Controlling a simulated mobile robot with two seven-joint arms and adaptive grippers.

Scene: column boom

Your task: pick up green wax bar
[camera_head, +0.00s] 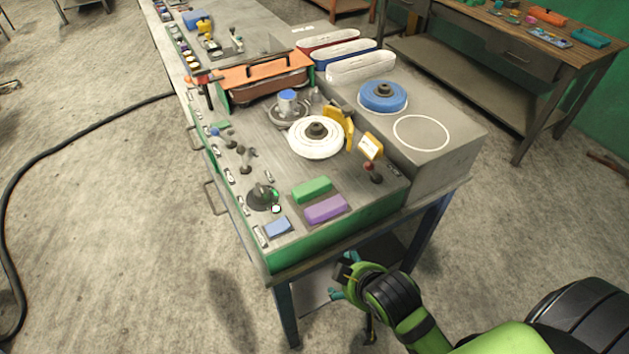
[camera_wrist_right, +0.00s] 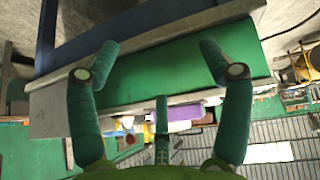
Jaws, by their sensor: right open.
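The green wax bar (camera_head: 312,190) lies on the front part of the workbench top in the head view, just behind a purple bar (camera_head: 326,209). My right gripper (camera_head: 341,281) is off the bench's front edge, lower right of the bars and apart from them. In the right wrist view the fingers of this gripper (camera_wrist_right: 160,68) are spread wide with nothing held; the bench's green front panel (camera_wrist_right: 180,58) fills the view beyond them. The purple bar shows there (camera_wrist_right: 188,113); I cannot make out the green bar in that view. My left gripper is not in view.
A blue block (camera_head: 278,228) and a dark round knob base (camera_head: 262,197) sit left of the bars. A white wheel (camera_head: 316,137), yellow guards (camera_head: 370,147) and a red-topped lever (camera_head: 371,170) stand behind. The bench's green front edge (camera_head: 340,235) lies between gripper and bars.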

